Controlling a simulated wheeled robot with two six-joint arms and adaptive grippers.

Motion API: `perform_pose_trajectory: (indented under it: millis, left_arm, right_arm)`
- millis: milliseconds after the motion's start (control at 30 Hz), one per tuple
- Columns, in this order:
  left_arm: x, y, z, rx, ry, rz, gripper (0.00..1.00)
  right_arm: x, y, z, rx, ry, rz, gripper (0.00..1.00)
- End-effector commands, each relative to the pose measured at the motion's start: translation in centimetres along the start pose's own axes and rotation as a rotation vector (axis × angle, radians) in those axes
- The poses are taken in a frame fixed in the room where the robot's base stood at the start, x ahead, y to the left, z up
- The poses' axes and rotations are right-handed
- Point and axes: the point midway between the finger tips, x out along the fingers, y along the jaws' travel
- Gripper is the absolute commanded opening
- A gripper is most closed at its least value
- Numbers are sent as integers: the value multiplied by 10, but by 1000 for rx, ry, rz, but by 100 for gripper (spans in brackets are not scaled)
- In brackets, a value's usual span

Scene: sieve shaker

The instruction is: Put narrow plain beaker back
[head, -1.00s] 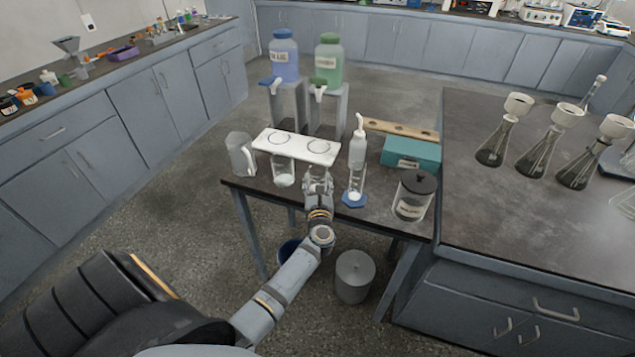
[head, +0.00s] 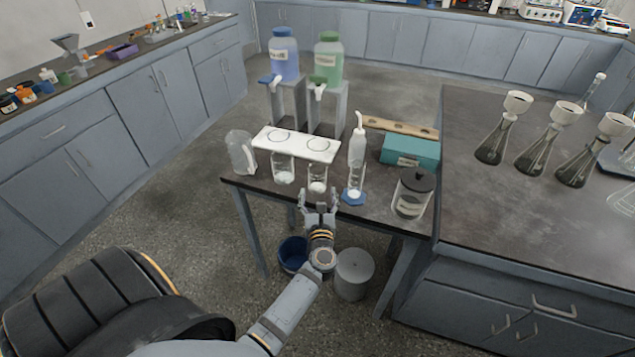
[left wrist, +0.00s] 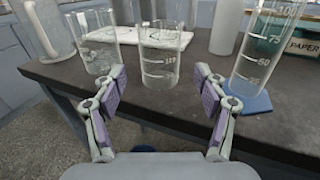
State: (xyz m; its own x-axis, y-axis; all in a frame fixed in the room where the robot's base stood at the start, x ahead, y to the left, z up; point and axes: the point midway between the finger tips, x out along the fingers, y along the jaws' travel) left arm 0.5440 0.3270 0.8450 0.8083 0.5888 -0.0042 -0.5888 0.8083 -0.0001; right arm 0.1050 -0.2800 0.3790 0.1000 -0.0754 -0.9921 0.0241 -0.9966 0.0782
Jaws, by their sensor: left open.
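My right gripper is not in view.
A cylinder on a blue foot (head: 354,196) stands close on the right, with a wash bottle (head: 357,145) behind. A lidded jar (head: 412,195), a teal box (head: 410,151) and a pitcher (head: 241,153) stand around. Bins stand on the floor below.

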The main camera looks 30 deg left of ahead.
Motion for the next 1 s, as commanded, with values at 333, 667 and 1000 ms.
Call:
perform_pose_trajectory:
  millis: [333, 667, 1000]
  left_arm:
    - [-49, 0, -1, -1, 0, 1, 72]
    - [-50, 0, 0, 0, -1, 0, 72]
    - [-102, -38, -178, 1143, 34, -476, 72]
  right_arm:
    - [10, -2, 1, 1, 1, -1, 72]
    - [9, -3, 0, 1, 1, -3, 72]
    - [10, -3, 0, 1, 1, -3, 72]
